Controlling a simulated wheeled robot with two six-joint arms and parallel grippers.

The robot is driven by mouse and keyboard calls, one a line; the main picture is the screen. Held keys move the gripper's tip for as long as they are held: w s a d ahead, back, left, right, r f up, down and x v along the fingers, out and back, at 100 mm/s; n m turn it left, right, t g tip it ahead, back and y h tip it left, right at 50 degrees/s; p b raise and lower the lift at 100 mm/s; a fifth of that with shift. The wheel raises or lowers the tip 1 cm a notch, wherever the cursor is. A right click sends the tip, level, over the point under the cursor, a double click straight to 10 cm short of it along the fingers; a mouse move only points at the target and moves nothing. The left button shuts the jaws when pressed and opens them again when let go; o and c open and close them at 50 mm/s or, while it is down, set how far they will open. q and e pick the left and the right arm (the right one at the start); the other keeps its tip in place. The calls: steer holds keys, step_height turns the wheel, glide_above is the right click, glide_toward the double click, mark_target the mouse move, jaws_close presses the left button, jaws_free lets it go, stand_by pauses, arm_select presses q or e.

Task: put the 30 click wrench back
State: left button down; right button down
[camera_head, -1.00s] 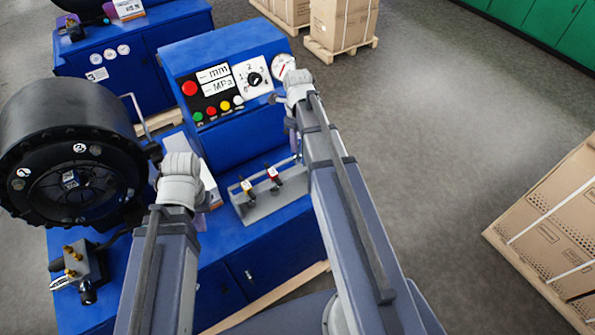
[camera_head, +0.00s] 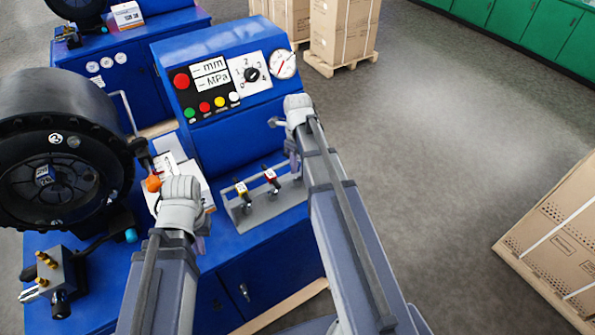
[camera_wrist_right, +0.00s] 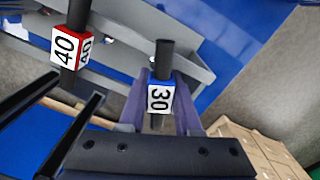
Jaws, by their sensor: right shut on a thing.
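The 30 click wrench (camera_wrist_right: 160,92) has a black shaft and a white label with a blue edge. In the right wrist view my right gripper (camera_wrist_right: 164,118) is shut on it, one finger on each side. In the head view my right gripper (camera_head: 291,148) is at the right end of the grey rack (camera_head: 262,212) and hides the wrench. The wrench is close to the rack; I cannot tell whether it sits in a slot. The red-labelled 40 wrench (camera_wrist_right: 68,46) stands in the rack. My left gripper (camera_head: 170,190) is near the papers; its fingers are hidden.
A yellow-labelled wrench (camera_head: 242,189) also stands in the rack. The black crimping head (camera_head: 55,150) is at left, and the control panel (camera_head: 222,85) is behind the rack. An orange knob (camera_head: 152,184) is beside my left wrist.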

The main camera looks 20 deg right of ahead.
arm_select(q)
steer(key=shift+f, duration=0.25)
arm_select(e)
steer(key=shift+f, duration=0.3)
arm_select(q)
steer(key=shift+f+b, duration=0.35)
steer(key=shift+f, duration=0.1)
arm_select(e)
steer(key=shift+f, duration=0.45)
steer(key=c, duration=0.6)
jaws_free()
arm_select(q)
steer(key=shift+r, duration=0.1)
arm_select(e)
steer(key=shift+r, duration=0.15)
